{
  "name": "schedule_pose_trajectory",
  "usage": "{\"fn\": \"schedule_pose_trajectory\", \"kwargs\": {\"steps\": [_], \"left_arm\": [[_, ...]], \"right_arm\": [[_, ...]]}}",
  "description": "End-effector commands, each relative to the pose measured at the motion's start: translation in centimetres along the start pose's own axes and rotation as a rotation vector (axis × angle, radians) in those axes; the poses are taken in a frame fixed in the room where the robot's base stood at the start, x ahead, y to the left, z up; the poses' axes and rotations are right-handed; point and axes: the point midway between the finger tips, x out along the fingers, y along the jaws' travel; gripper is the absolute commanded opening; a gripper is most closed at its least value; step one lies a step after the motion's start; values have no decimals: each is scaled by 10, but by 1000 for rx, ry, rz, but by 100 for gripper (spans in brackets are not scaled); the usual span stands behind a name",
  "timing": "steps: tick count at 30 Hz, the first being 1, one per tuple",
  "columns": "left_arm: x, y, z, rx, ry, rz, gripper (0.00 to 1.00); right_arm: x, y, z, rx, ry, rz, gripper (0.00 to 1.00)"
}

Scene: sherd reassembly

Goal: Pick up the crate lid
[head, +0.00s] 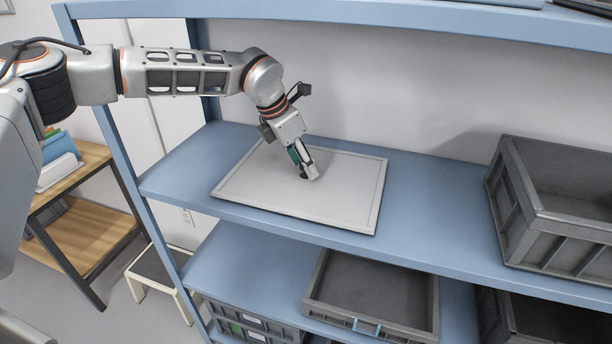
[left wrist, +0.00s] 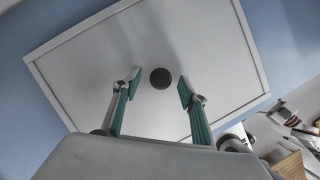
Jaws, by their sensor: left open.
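The crate lid (head: 340,200) is a flat light grey panel with a raised rim. It lies on the blue shelf in the head view and fills much of the left wrist view (left wrist: 90,65). A round dark knob (left wrist: 160,78) stands near the middle of the lid. My left gripper (head: 309,177) is over the lid at the knob and mostly hides it in the head view. In the left wrist view my left gripper (left wrist: 159,88) is open, with one green-padded finger on each side of the knob and gaps between. My right gripper is not in view.
A grey crate (head: 560,215) stands on the same blue shelf (head: 430,165) at the right, with bare shelf between. Below are a shallow grey crate (head: 370,285) and more crates. A shelf upright (head: 128,150) is at the left, near a step stool (head: 160,275).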

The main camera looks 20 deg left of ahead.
Motion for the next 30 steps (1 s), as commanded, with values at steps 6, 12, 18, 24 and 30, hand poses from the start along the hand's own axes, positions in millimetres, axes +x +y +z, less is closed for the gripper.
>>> {"fn": "schedule_pose_trajectory", "kwargs": {"steps": [6, 12, 18, 24, 30], "left_arm": [[9, 0, 0, 0, 0, 0, 42], [8, 0, 0, 0, 0, 0, 24], [8, 0, 1, 1, -2, 0, 0], [7, 0, 1, 1, -2, 1, 0], [0, 0, 4, 1, -3, 1, 0]], "right_arm": [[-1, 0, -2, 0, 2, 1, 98], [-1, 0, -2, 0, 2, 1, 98], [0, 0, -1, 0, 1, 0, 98], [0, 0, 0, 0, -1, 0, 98], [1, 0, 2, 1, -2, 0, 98]]}}
